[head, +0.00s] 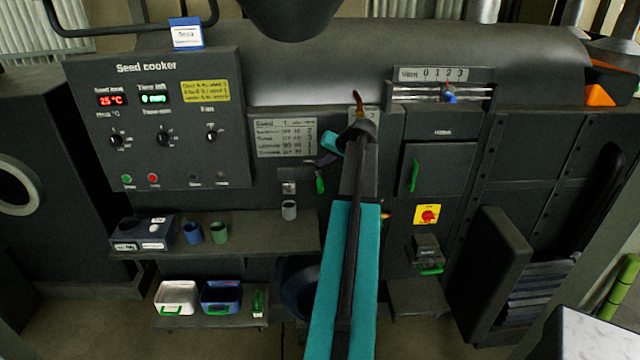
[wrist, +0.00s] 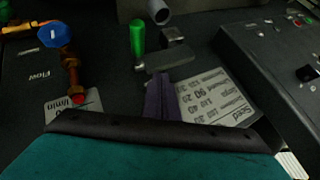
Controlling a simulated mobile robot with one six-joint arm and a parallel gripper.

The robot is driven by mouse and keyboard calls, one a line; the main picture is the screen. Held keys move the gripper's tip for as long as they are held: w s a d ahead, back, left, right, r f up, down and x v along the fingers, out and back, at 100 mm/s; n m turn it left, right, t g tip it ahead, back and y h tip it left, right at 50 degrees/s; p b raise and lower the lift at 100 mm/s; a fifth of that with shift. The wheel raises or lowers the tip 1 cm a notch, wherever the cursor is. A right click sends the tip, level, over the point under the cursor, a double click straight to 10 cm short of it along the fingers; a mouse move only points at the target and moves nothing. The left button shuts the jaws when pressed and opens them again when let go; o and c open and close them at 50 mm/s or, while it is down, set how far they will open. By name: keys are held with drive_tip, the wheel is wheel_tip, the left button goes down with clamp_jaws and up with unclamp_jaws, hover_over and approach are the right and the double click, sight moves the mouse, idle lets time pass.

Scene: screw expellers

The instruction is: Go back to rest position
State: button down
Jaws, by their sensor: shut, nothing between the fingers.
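My gripper (head: 324,161) is in front of the machine's front panel, just right of the printed seed table (head: 284,138). It is small and partly hidden by my teal arm in the head view. In the wrist view my gripper's dark purple fingers (wrist: 160,92) are together with nothing seen between them. They lie across the view of the seed table (wrist: 215,95), close to a green handle (wrist: 137,40) on a metal bracket. I cannot tell whether they touch anything.
The seed cooker panel (head: 215,130) is at left. A shelf (head: 270,232) below holds a scale (head: 143,232) and small cups. White (head: 178,297) and blue (head: 221,296) bins stand lower. A hatch (head: 438,168) and red switch (head: 428,214) are right. A blue-knobbed valve (wrist: 55,34) is near my wrist.

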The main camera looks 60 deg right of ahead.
idle(0.3)
drive_tip(key=w+a+f+n+g+y, duration=0.1)
drive_tip(key=w+a+f+n, duration=0.1)
drive_tip(key=w+a+f, duration=0.5)
drive_tip(key=w+a+f+n+g+y, duration=0.1)
drive_tip(key=w+a+f, duration=0.25)
drive_tip(key=a, duration=0.85)
drive_tip(key=w+a+f+n+g+y, duration=0.1)
drive_tip(key=w+a+f+n+y, duration=0.1)
drive_tip(key=w+a+f, duration=0.55)
drive_tip(key=s+a+f+n+g, duration=0.15)
drive_tip(key=a+f, duration=0.25)
drive_tip(key=a, duration=0.7)
drive_tip(key=s+a+f+n+g, duration=0.15)
drive_tip(key=a+f, duration=0.25)
drive_tip(key=a, duration=0.7)
drive_tip(key=s+a+f+n+g, duration=0.15)
drive_tip(key=a+f, duration=0.25)
drive_tip(key=a, duration=0.7)
drive_tip(key=s+a+f+n+g+h, duration=0.1)
drive_tip(key=s+a+f+n, duration=0.25)
drive_tip(key=s+a, duration=0.45)
drive_tip(key=s+a+f+g+b, duration=0.1)
drive_tip(key=s+f+g+b, duration=0.5)
drive_tip(key=s+f, duration=1.8)
drive_tip(key=shift+s+a+f, duration=0.15)
drive_tip(key=shift+a+f, duration=0.15)
drive_tip(key=shift+f, duration=0.05)
